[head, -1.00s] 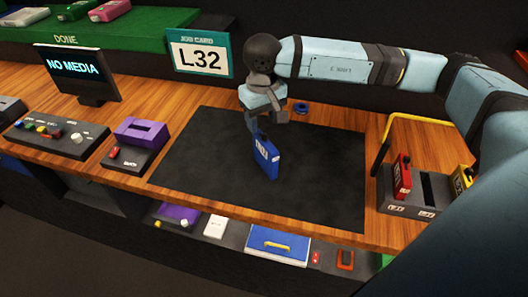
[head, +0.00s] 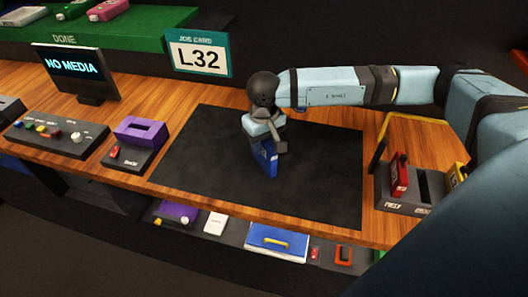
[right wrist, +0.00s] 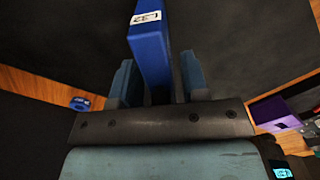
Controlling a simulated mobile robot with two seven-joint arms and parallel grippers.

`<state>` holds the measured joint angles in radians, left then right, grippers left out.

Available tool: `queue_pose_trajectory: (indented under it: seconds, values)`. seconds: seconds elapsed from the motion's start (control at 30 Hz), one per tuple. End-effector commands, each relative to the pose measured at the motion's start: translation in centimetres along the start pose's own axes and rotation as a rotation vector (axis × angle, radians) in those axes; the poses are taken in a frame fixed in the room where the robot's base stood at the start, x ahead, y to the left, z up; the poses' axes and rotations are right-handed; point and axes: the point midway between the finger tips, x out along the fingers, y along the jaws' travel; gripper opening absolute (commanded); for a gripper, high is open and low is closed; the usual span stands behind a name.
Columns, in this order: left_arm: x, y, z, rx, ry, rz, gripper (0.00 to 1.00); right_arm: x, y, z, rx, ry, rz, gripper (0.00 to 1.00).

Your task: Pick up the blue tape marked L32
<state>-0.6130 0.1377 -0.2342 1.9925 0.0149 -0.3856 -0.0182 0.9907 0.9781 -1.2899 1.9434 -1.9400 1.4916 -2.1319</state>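The blue tape (head: 266,160) stands upright on the dark mat (head: 215,170) in the head view, its upper part hidden by my right gripper (head: 267,142). The tape shows more fully in the right wrist view (right wrist: 150,55), with a white label whose marking is too small to read surely. My right gripper's two fingers (right wrist: 158,85) are on either side of the tape, with a narrow gap visible beside the right-hand finger. My left gripper is not in view. The job card (head: 199,57) reads L32.
A grey holder (head: 405,204) with red (head: 399,175) and yellow cassettes stands right of the mat, beside a yellow bar. Left are a purple-topped device (head: 140,131), a button panel (head: 60,132) and a NO MEDIA screen (head: 73,68). A small blue ring (right wrist: 80,103) lies nearby. The mat's front is clear.

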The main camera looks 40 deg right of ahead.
Motion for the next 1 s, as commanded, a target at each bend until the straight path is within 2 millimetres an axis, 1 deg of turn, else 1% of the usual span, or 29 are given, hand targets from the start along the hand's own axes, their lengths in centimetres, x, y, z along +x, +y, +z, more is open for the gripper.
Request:
queue_pose_trajectory:
  seconds: [0.03,0.07,0.1,0.17,0.47,0.57,0.67,0.77,0.87,0.97,1.0]
  values:
    - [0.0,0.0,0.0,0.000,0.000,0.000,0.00,0.0,0.0,0.0,0.000,0.000,0.000,0.30]
    - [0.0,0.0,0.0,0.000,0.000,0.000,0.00,0.0,0.0,0.0,0.000,0.000,0.000,0.23]
    - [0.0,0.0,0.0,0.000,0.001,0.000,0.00,0.0,0.0,0.0,0.000,0.000,0.000,0.14]
    - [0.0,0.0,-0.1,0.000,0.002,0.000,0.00,0.0,0.0,0.0,0.000,0.000,0.000,0.00]
    - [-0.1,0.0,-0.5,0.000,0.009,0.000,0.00,-0.2,0.0,0.0,0.000,0.001,-0.001,0.00]
    - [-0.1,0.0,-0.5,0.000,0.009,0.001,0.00,-0.6,0.0,-0.1,0.000,0.002,-0.001,0.00]
    - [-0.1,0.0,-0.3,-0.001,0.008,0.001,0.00,-1.4,0.0,-0.1,0.000,0.003,-0.001,0.00]
    - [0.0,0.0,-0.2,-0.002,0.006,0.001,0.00,-3.0,-0.1,-0.1,-0.001,0.004,-0.002,0.00]
    - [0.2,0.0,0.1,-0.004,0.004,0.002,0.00,-5.3,0.0,-0.1,-0.001,0.006,-0.002,0.00]
    - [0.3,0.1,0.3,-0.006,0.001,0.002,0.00,-8.1,0.0,-0.1,-0.001,0.007,-0.002,0.00]
    - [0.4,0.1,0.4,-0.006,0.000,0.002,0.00,-9.4,0.0,-0.1,-0.001,0.007,-0.002,0.00]
